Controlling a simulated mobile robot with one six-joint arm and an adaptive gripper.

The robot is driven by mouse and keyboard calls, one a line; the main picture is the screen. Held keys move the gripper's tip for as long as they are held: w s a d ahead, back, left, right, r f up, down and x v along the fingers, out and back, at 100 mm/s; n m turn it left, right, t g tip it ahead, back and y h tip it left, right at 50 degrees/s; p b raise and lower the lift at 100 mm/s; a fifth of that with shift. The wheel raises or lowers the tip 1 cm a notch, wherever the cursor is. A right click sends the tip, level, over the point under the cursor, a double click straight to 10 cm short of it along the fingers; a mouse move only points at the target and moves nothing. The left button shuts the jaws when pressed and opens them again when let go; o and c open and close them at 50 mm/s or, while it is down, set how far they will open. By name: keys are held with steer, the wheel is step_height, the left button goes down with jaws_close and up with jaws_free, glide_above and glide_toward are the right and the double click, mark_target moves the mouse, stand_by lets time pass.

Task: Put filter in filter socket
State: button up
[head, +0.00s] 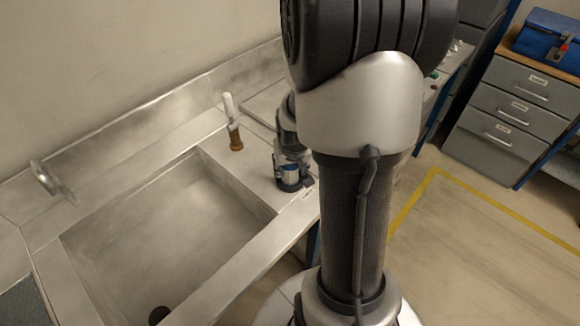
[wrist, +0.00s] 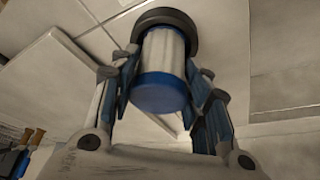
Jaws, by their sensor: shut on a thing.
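The filter (wrist: 164,62) is a white cylinder with a blue end, and it shows between the fingers in the wrist view. My gripper (wrist: 163,85) is shut on it, with blue-padded fingers at its two sides. A dark round ring (wrist: 168,17), probably the filter socket, surrounds or lies just behind the filter's far end; I cannot tell whether the filter is seated. In the head view my gripper (head: 290,155) points down over a dark base (head: 291,186) on the counter beside the sink. My arm partly hides this spot.
A sink basin (head: 175,225) lies left of the gripper, with a tap (head: 48,180) at its far left. A white and brown upright object (head: 233,122) stands on the counter behind the basin. Grey drawers (head: 515,110) and a blue toolbox (head: 550,40) stand at the right.

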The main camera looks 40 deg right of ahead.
steer(key=shift+r, duration=0.1)
steer(key=shift+f, duration=0.2)
steer(key=o, duration=1.2)
steer(key=shift+c, duration=0.2)
steer(key=shift+r, duration=0.1)
steer(key=shift+r, duration=0.25)
steer(key=p+v, duration=0.4)
steer(key=v, duration=0.7)
steer(key=shift+s+a+r, duration=0.2)
steer(key=shift+s+r, duration=0.05)
steer(key=shift+r, duration=0.05)
